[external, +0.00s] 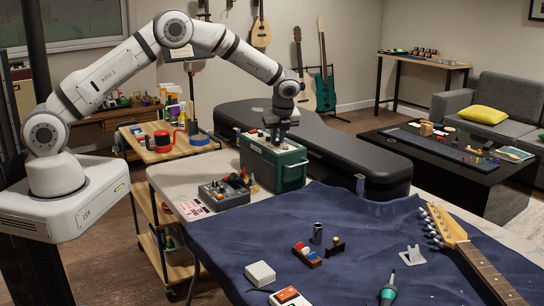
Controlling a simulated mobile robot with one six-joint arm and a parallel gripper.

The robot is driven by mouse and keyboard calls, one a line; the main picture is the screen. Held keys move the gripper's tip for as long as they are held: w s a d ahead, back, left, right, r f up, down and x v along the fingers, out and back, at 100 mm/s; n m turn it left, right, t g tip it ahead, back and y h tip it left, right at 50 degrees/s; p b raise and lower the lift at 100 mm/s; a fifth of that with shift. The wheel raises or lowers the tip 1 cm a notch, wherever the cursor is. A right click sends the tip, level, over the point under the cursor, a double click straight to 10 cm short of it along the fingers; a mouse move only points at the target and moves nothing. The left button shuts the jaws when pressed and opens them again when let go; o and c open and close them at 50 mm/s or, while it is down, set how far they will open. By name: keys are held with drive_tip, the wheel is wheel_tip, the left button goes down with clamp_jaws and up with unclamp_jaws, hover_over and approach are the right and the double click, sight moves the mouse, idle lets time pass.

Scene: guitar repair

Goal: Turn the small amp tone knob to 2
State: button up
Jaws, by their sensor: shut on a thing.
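The small amp (262,168) is a dark green box with a pale top panel, standing on the table near its back edge. My gripper (277,141) points straight down at the amp's top panel, with its fingertips low among the small controls there. It is shut on a knob of the amp. The fingers hide that knob, and the setting it points to is too small to read.
A grey box with knobs (224,192) stands left of the amp. A black guitar case (330,145) lies close behind it. A guitar neck (485,270), a screwdriver (388,290) and small parts lie on the blue cloth (350,217).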

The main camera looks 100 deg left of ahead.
clamp_jaws()
drive_tip(key=n, duration=0.1)
drive_tip(key=n+g+h, duration=0.1)
drive_tip(key=n, duration=0.1)
drive_tip(key=shift+w+a+n, duration=0.15)
drive_tip(key=shift+w+n, duration=0.05)
drive_tip(key=shift+n, duration=0.1)
drive_tip(key=n+h, duration=0.1)
drive_tip(key=n, duration=0.1)
drive_tip(key=n+g+p, duration=0.1)
drive_tip(key=n, duration=0.2)
drive_tip(key=shift+w+a+n+h, duration=0.1)
drive_tip(key=shift+a+n+h, duration=0.1)
drive_tip(key=shift+n+h, duration=0.15)
drive_tip(key=n, duration=0.1)
drive_tip(key=n+h, duration=0.1)
drive_tip(key=n, duration=0.1)
drive_tip(key=n+h+p, duration=0.1)
drive_tip(key=shift+a, duration=0.25)
drive_tip(key=shift+a+r+n+h+p, duration=0.15)
drive_tip(key=shift+n+h+p, duration=0.45)
drive_tip(key=shift+n, duration=1.65)
drive_tip(key=o, duration=0.8)
unclamp_jaws()
